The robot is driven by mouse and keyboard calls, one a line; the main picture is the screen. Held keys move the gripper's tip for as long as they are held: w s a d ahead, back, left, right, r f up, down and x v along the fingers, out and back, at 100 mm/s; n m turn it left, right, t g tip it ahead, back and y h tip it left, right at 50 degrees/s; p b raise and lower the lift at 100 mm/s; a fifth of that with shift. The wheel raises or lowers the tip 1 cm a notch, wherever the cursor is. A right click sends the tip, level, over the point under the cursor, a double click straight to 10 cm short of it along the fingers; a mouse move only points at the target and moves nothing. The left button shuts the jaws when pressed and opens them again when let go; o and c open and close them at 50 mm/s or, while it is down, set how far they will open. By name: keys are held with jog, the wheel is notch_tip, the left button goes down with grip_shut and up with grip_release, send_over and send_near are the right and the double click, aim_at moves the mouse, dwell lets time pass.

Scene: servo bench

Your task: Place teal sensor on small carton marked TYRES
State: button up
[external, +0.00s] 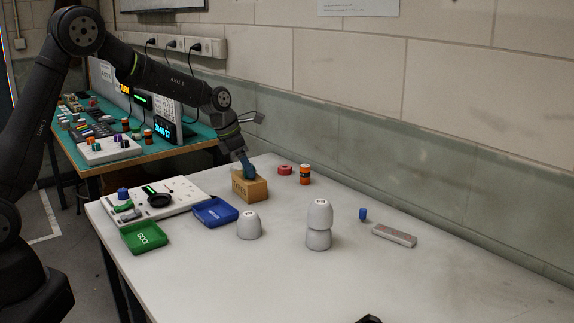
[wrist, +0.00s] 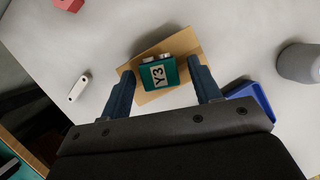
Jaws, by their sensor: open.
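The teal sensor (wrist: 159,73), a small block with a white Y3 label, shows in the wrist view on top of the small brown carton (wrist: 184,44). In the external view the carton (external: 258,190) stands near the back left of the white table; its lettering is not legible. My gripper (wrist: 161,72) is open, with one finger on each side of the sensor and visible gaps between. In the external view my gripper (external: 246,168) is low over the carton, and I cannot make out the sensor apart from the fingers there.
A blue tray (external: 215,212), a green tray (external: 144,237) and a white panel (external: 180,192) lie left and in front of the carton. Grey cups (external: 249,226), two of them stacked (external: 319,224), stand to the right. An orange-banded jar (external: 305,175) and red piece (external: 285,169) are behind.

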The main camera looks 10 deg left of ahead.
jog(key=shift+r, duration=0.1)
jog(key=v, duration=1.2)
jog(key=shift+s, duration=0.1)
jog(key=x, duration=1.2)
notch_tip(320, 180, up, 2)
jog(key=shift+r, duration=0.95)
